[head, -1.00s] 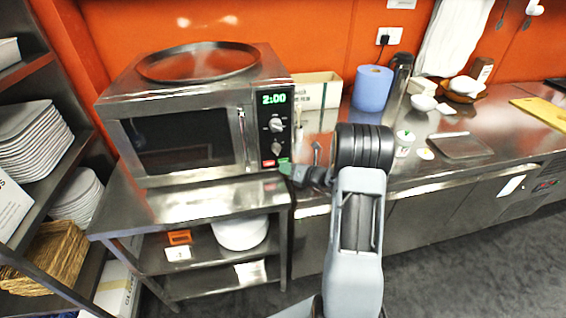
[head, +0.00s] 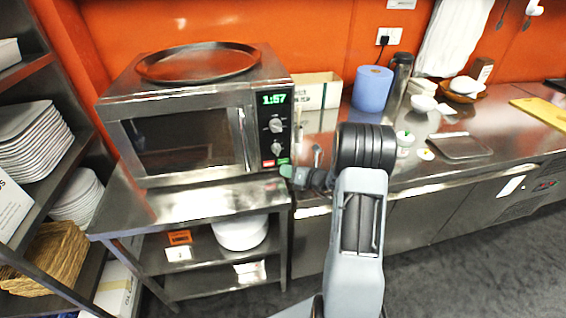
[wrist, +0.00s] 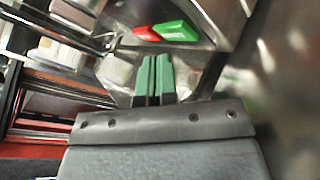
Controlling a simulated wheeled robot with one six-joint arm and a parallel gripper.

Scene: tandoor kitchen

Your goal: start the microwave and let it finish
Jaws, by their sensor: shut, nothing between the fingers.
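The microwave (head: 180,140) stands on a steel stand at the left, its door closed. Its green display (head: 273,99) reads 1:57. Below the display are two knobs, then a red button (head: 268,163) and a green button (head: 284,161). In the wrist view the red button (wrist: 147,33) and green button (wrist: 175,30) show just beyond my fingers. My gripper (head: 286,170) is shut and empty, its green fingertips (wrist: 154,62) just below the green button. In the wrist view a small gap seems to lie between tips and button.
A round tray (head: 198,62) lies on top of the microwave. To the right, a steel counter (head: 400,182) holds a blue paper roll (head: 372,88), a dark flask and several bowls. A shelf with stacked plates (head: 35,140) stands at the left.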

